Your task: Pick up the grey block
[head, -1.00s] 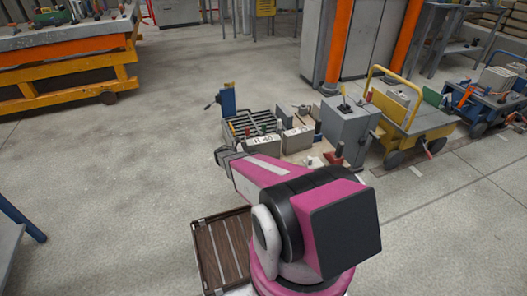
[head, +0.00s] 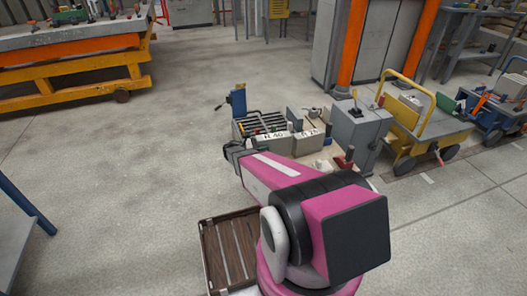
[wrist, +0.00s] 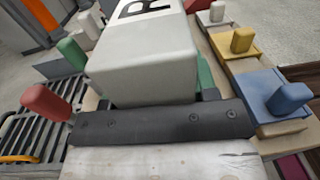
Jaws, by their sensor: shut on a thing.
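The grey block, with a black letter R on its top, fills the upper middle of the wrist view (wrist: 145,62). My gripper (wrist: 150,110) is shut on it; its dark crossbar lies across the block's near end. Green parts show at both sides of the block. In the head view my gripper (head: 234,150) is at the near left edge of the cluttered low bench, and its fingertips are mostly hidden. Two pale lettered blocks show there, one at left (head: 271,148) and one at right (head: 306,142); I cannot tell for certain which one I hold.
A slatted rack (wrist: 30,125) and a red knob (wrist: 45,101) are close on the left in the wrist view. Yellow (wrist: 235,45) and blue (wrist: 278,95) pieces are close on the right. A grey cabinet (head: 360,130) and yellow cart (head: 430,125) stand right of the bench. Floor at left is open.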

